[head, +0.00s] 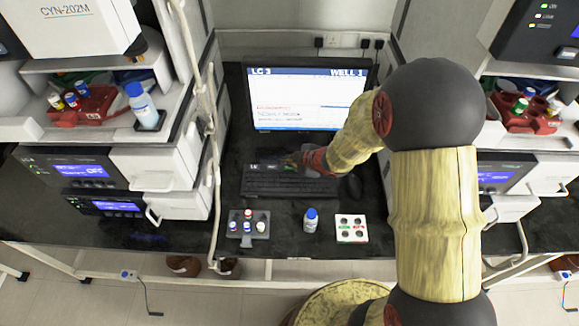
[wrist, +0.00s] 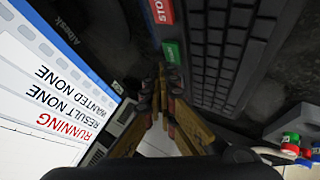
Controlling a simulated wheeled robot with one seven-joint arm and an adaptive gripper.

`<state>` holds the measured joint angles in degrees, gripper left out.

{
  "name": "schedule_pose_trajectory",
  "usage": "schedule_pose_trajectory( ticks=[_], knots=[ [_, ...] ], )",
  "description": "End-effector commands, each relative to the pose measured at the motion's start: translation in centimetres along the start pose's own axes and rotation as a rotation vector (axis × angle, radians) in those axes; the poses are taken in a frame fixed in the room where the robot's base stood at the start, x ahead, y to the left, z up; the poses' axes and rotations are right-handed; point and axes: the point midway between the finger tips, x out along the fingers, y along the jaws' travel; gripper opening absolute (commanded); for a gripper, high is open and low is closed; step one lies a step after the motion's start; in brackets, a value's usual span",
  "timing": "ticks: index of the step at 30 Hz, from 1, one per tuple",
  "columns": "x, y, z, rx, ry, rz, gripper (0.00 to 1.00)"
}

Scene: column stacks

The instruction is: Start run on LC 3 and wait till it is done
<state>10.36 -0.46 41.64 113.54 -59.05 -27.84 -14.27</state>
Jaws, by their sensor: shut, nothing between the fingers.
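The monitor (head: 308,95) at the back of the bench reads "LC 3" and "WELL 1". In the wrist view the same screen (wrist: 50,75) shows "RUNNING" in red, with "RESULT NONE" and "WANTED NONE". My gripper (head: 294,160) is over the back of the keyboard, below the screen. In the wrist view my gripper (wrist: 162,72) is shut and empty, its tips just beside a green key (wrist: 171,52). I cannot tell if they touch it. A red STOP key (wrist: 163,12) lies beyond the green one.
The black keyboard (head: 285,185) has a mouse (head: 354,186) at its right. In front stand a grey vial rack (head: 248,225), a blue-capped bottle (head: 310,220) and a white holder (head: 351,229). Instrument stacks stand left (head: 160,165) and right (head: 520,172). A tube (head: 212,150) hangs at left.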

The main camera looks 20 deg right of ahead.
Motion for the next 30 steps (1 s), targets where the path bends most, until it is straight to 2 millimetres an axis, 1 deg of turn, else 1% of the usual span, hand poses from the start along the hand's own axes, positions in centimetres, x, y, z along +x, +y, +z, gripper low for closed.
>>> schedule_pose_trajectory(
  ticks=[18, 30],
  knots=[
    [-3.5, 2.6, -2.6, 0.0, 0.0, 0.0, 0.0],
    [-3.5, 2.5, -2.5, 0.0, 0.0, 0.0, 0.0]
  ],
)
